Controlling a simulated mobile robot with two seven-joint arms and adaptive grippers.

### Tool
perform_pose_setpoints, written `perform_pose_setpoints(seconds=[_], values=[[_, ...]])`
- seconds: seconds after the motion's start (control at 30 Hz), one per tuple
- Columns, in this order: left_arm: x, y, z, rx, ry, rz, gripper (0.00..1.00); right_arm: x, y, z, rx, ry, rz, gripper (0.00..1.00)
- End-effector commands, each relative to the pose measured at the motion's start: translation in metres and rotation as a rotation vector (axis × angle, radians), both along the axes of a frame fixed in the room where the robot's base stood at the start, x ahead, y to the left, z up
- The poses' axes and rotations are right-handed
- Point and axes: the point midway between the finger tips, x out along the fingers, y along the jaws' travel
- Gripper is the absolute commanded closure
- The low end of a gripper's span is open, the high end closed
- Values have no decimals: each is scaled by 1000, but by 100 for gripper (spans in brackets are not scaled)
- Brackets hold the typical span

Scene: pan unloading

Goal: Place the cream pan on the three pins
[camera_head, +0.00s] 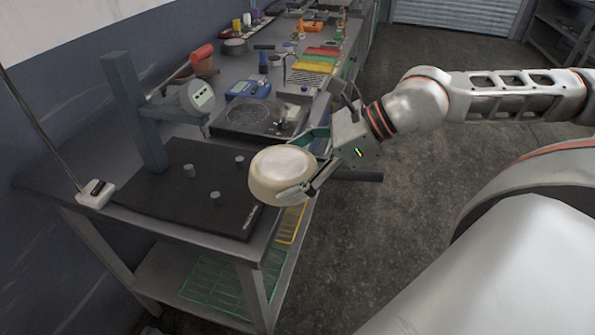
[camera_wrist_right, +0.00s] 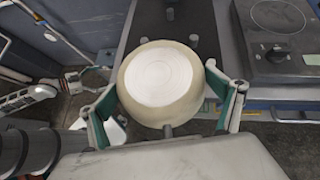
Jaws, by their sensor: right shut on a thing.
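The cream pan (camera_head: 281,172) is held by my right gripper (camera_head: 300,165) just off the front right edge of the black board. The pan's pale round face is turned up toward the head camera. In the right wrist view the pan (camera_wrist_right: 160,80) sits between the two green-backed fingers of the right gripper (camera_wrist_right: 166,100). Three short grey pins stand on the black board (camera_head: 150,200): a left pin (camera_head: 189,170), a back right pin (camera_head: 239,161) and a front pin (camera_head: 215,197). The pins are bare. My left gripper is not in the head view.
A small white box (camera_head: 95,194) lies at the left corner. Open floor lies to the right.

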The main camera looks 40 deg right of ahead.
Motion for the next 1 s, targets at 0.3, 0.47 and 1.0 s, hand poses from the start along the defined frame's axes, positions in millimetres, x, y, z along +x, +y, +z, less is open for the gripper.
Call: perform_pose_setpoints(seconds=[0.3,0.47,1.0], values=[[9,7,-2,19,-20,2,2,18,13,-4,6,-6,-1,42],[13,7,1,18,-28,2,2,27,20,-4,5,-5,-1,42],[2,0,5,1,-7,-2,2,58,45,-2,3,-4,0,42]])
